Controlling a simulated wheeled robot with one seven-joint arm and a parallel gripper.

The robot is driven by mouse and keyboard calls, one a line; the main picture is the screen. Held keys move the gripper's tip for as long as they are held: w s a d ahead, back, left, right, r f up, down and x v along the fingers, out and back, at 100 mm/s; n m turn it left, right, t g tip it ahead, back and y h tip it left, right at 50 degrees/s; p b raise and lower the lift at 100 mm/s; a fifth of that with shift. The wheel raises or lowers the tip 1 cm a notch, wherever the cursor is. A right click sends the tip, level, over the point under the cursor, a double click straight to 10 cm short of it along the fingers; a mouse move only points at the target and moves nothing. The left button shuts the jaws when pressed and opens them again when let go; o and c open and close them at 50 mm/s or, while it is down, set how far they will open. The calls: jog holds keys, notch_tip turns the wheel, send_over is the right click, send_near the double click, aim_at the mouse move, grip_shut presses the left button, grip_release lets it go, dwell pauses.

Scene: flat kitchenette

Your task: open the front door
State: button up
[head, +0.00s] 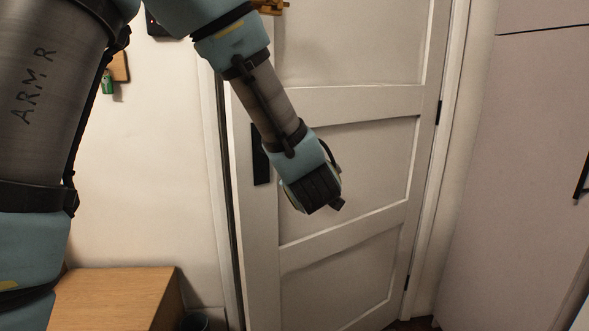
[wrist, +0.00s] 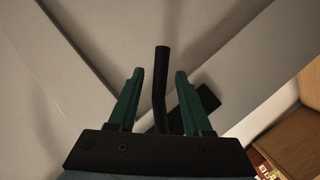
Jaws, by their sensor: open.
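The front door (head: 345,255) is white with recessed panels and fills the middle of the head view. Its black handle plate (head: 262,155) is near the left edge, partly hidden by my arm. In the wrist view the black lever handle (wrist: 161,65) stands between the two green fingers of my gripper (wrist: 159,75), with a gap visible on each side. Part of the handle plate (wrist: 208,98) shows behind the right finger. My gripper is open and holds nothing. In the head view my wrist hides the lever and the fingers.
Hinges (head: 438,111) are on the door's right side. A wooden bench or cabinet (head: 120,290) stands at lower left, with a dark round bin (head: 194,321) beside it. A tall pale cabinet (head: 520,150) stands at right. A dark line runs along the door's left edge.

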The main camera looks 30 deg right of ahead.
jog(key=shift+s, duration=0.1)
jog(key=b+v, duration=0.1)
jog(key=v, duration=0.9)
jog(key=shift+s+a, duration=0.2)
jog(key=shift+s, duration=0.1)
